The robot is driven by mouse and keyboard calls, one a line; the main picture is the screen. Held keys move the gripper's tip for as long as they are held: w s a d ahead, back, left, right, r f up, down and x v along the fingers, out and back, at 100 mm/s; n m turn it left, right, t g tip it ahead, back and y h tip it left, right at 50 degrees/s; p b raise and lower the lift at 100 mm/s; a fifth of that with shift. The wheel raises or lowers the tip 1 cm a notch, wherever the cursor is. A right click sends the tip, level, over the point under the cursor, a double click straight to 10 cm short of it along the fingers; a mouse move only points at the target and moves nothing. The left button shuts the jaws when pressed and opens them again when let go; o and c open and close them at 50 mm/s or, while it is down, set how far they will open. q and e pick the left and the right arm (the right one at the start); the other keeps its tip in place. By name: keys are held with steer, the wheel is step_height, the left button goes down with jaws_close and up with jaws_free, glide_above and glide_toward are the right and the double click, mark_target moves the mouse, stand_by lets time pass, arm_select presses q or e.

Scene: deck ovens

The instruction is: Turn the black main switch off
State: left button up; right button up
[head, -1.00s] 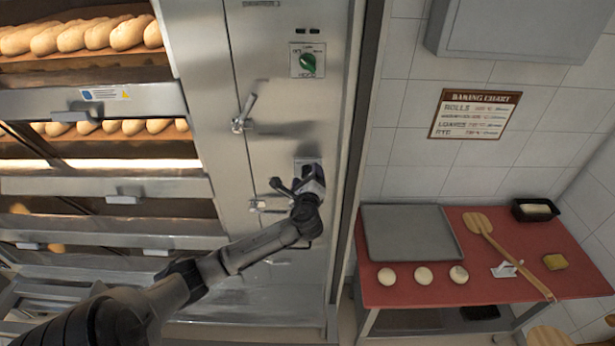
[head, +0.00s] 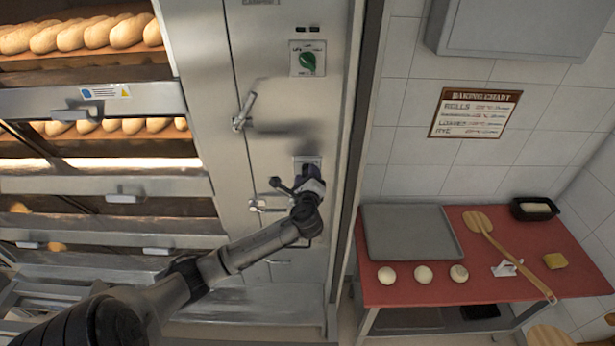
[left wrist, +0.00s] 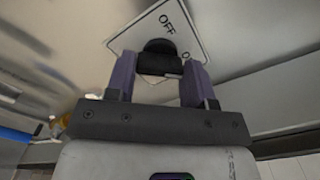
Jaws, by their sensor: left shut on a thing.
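The black main switch (left wrist: 158,58) shows in the left wrist view, in front of its white plate marked "OFF" (left wrist: 172,22). My left gripper (left wrist: 160,72) has its two purple fingers on either side of the black knob and is shut on it. In the head view my left gripper (head: 311,182) is at the switch plate (head: 306,160) on the steel oven panel and covers the knob. The rest of the plate's lettering is mostly hidden. My right gripper is in neither view.
A green rotary switch (head: 308,62) sits higher on the same panel. Two lever handles, an upper one (head: 242,112) and a lower one (head: 268,204), stick out left of my gripper. A red table (head: 400,290) with a tray and dough balls stands at the right.

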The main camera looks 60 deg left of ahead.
arm_select(q)
steer(key=shift+f, duration=0.1)
steer(key=n+b, duration=0.9)
steer(key=n, duration=0.8)
steer(key=shift+n, duration=0.5)
steer(key=o, duration=0.9)
steer(key=shift+s, duration=0.1)
